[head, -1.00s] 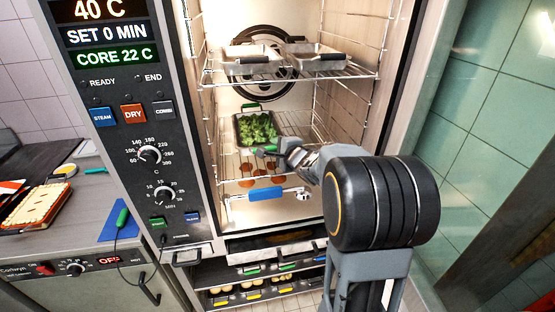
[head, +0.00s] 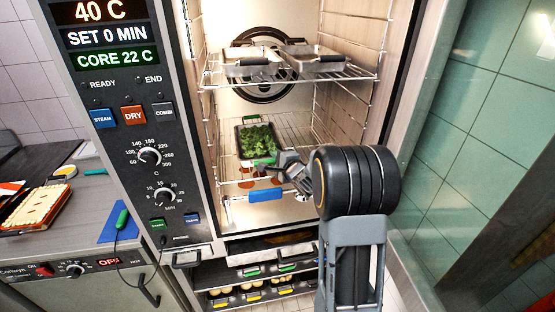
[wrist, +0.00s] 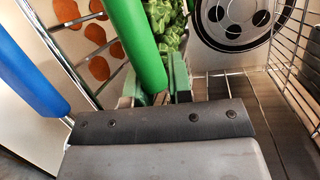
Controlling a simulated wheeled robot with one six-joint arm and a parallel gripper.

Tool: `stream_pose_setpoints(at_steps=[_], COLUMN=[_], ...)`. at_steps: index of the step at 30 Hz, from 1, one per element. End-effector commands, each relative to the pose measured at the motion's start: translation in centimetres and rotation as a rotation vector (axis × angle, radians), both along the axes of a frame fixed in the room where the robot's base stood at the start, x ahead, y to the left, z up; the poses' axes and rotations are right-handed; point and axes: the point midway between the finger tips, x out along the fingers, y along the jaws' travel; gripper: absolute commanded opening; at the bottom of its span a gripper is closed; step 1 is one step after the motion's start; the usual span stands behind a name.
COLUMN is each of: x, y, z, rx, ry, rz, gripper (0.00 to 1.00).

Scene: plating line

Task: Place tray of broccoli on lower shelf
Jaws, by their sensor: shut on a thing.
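The tray of broccoli (head: 241,148) is dark and shallow, filled with green broccoli (head: 258,138), inside the oven at the lower wire shelf (head: 295,128). Its near green handle (head: 264,161) is held by my gripper (head: 278,163), which reaches in from the right. In the wrist view the green handle (wrist: 138,45) runs down to the jaws (wrist: 166,85), with broccoli (wrist: 172,28) behind it. The tray looks about level. I cannot tell whether its base touches the wires.
Two metal trays with black handles (head: 250,62) (head: 318,60) sit on the upper shelf (head: 345,74). A tray of orange discs with a blue handle (head: 266,195) lies below the broccoli; the handle shows in the wrist view (wrist: 30,65). Oven walls and side racks (head: 375,60) bound the space.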

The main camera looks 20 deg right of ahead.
Motion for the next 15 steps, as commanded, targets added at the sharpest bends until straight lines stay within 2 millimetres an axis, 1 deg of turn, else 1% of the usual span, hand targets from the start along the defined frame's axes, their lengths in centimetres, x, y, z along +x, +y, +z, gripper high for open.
stream_pose_setpoints(at_steps=[1,8,9,15], x=[-0.04,-0.04,-0.04,-0.06], y=[-0.01,0.01,0.01,0.0], z=[-0.14,-0.08,-0.08,-0.05], rx=[0.0,0.0,0.0,0.0], ry=[0.004,0.003,0.003,0.002], rz=[0.0,0.0,0.0,0.0], gripper=[0.22,0.44,0.45,0.45])
